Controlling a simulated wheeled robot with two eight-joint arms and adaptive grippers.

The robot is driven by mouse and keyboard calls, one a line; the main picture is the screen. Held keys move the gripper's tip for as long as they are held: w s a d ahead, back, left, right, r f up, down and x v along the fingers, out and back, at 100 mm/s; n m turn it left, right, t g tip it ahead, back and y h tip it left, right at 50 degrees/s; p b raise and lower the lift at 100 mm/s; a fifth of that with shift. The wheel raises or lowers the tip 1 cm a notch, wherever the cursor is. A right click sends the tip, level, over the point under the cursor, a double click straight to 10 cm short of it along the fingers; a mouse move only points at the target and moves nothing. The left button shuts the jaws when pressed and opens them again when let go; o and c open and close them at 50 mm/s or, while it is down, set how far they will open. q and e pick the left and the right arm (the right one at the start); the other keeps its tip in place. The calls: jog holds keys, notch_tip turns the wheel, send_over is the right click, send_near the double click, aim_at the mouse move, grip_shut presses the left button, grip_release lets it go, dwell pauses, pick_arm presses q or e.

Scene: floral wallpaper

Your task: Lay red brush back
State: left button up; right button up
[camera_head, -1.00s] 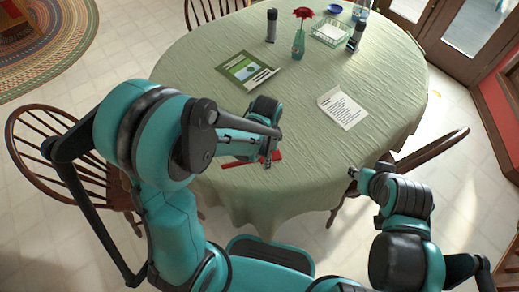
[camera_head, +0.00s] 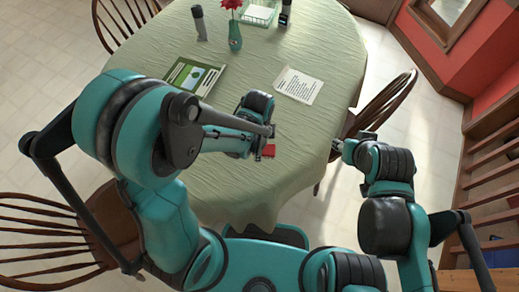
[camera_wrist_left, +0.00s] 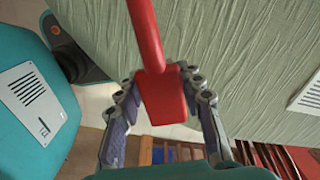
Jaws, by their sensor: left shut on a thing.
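The red brush (camera_wrist_left: 162,95) is in my left gripper (camera_wrist_left: 160,82). In the left wrist view its wide red end lies between the two fingers and its handle (camera_wrist_left: 146,35) runs up the picture. In the head view only a small red piece of it (camera_head: 268,151) shows beside the left gripper (camera_head: 267,143), over the near side of the table; my arm hides the rest. My right gripper (camera_head: 338,146) is off the table's right edge, and its fingers are too small to read.
The round table (camera_head: 300,125) has a pale green cloth. On it are a green booklet (camera_head: 192,76), a printed sheet (camera_head: 298,85), a vase with a red flower (camera_head: 235,38), a dark-topped cylinder (camera_head: 199,24) and a wire basket (camera_head: 258,14). Wooden chairs (camera_head: 385,105) stand around it.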

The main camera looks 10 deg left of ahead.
pick_arm(q)
jog(key=shift+w+f, duration=0.15)
jog(key=shift+f, duration=0.05)
jog(key=shift+d+f+m+b, duration=0.25)
jog(key=shift+f+m+b, duration=0.05)
jog(key=shift+f+b, duration=0.45)
jog(key=shift+a+f+b, duration=0.1)
jog(key=shift+f+b, duration=1.75)
jog(key=shift+f, duration=0.7)
jog(key=shift+f+b, duration=0.6)
jog(key=o, duration=1.4)
jog(key=shift+r, duration=0.1)
